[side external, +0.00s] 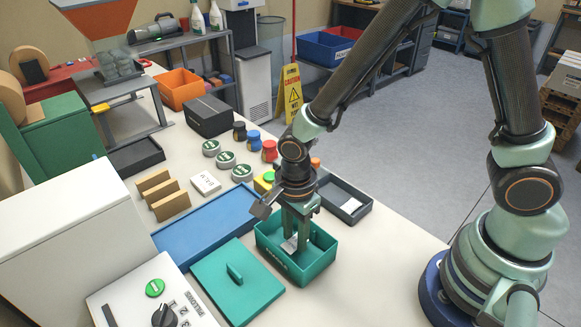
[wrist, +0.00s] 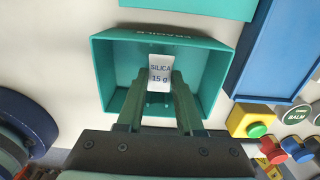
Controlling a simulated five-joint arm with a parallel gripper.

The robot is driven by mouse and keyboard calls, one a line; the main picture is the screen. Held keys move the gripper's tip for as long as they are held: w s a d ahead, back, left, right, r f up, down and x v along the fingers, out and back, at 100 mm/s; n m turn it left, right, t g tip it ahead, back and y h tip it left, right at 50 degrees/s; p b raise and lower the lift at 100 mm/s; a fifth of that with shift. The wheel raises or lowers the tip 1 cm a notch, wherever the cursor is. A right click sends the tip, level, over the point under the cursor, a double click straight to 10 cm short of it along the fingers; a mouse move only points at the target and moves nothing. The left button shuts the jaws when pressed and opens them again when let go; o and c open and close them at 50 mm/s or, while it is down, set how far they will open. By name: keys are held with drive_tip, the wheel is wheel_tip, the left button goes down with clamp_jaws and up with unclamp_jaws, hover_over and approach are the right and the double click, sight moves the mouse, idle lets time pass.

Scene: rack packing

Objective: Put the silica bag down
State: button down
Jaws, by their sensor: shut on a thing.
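The silica bag (wrist: 161,72) is a small white packet printed "SILICA 15 g" in the wrist view. It also shows as a pale patch in the side view (side external: 290,244). My gripper (wrist: 159,90) is shut on it, one finger on each side. My gripper points down in the side view (side external: 296,238), with its fingertips inside the teal open box (side external: 318,266). The box's walls surround the bag in the wrist view (wrist: 104,75). I cannot tell whether the bag touches the box floor.
A yellow block with a green button (side external: 264,182), several round tins (side external: 226,160) and tan dividers (side external: 160,194) stand farther back.

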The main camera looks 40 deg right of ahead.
sight(295, 240)
drive_tip(key=shift+f, duration=0.85)
drive_tip(key=shift+f, duration=0.15)
drive_tip(key=c, duration=0.5)
unclamp_jaws()
drive_tip(key=shift+c, duration=0.2)
wheel_tip(295, 240, up, 12)
drive_tip(key=f, duration=0.1)
drive_tip(key=s+d+r+n+t, duration=0.1)
drive_tip(key=d+r+n+t, duration=0.4)
drive_tip(key=d+r+n, duration=0.8)
drive_tip(key=shift+s+d+r+n+t, duration=0.25)
drive_tip(key=shift+d+n, duration=0.8)
drive_tip(key=shift+n, duration=1.45)
